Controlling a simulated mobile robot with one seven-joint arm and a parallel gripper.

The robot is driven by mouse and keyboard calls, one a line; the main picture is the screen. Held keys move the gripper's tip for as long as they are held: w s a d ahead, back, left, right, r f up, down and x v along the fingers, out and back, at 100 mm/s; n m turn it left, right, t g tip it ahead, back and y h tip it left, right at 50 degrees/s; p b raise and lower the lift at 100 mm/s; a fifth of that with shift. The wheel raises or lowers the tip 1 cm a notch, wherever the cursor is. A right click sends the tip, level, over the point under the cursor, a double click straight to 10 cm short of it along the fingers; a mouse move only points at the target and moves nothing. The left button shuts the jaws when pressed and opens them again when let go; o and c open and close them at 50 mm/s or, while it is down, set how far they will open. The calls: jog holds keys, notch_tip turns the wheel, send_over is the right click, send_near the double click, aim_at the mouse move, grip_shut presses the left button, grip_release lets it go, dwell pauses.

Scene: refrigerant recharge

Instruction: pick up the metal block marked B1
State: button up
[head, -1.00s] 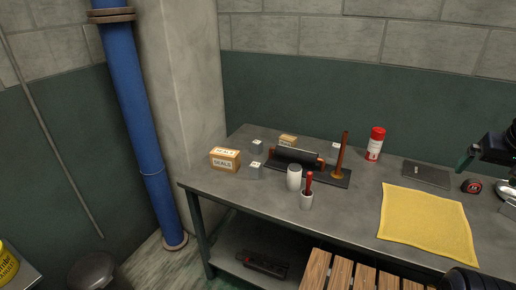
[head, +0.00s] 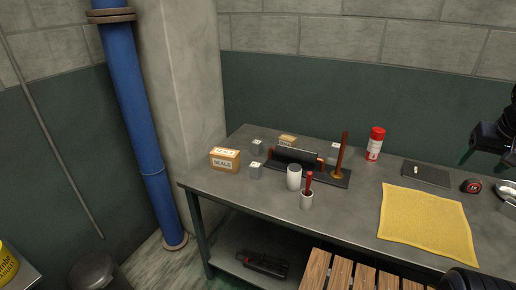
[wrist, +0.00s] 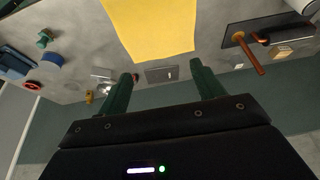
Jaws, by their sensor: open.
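Three small grey metal blocks stand on the workbench in the head view: one at back left (head: 257,146), one in front of it (head: 255,171), and one behind the brown-handled tool (head: 335,149). Their pale top labels are too small to read, so I cannot tell which is B1. My gripper (head: 484,158) is at the right edge of the head view, above the bench's right part, far from the blocks. In the wrist view my gripper (wrist: 161,70) has its two green fingers spread apart with nothing held between them.
Near the blocks are a SEALS box (head: 225,159), a second box (head: 288,140), a dark roller-like item (head: 297,157), a white cylinder (head: 294,178) and a cup with a red-handled tool (head: 306,200).

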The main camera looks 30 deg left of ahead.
jog(key=w+a+r+g, duration=0.1)
jog(key=w+a+r, duration=0.2)
jog(key=w+a, duration=0.55)
jog(key=w+a+r, duration=0.3)
jog(key=w+a, duration=0.1)
jog(key=w, duration=0.9)
jog(key=w+a+f+m, duration=0.1)
jog(key=w+a+f, duration=0.1)
jog(key=w+a, duration=0.55)
jog(key=w+a+f, duration=0.3)
jog(key=w+a, duration=0.2)
jog(key=a, duration=0.6)
send_near(257, 142)
notch_tip(257, 142, down, 2)
jog(key=shift+t, duration=0.4)
jog(key=x, duration=1)
jog(key=shift+w+f, duration=0.1)
jog(key=shift+f, duration=0.2)
jog(key=shift+r, duration=0.1)
grip_shut()
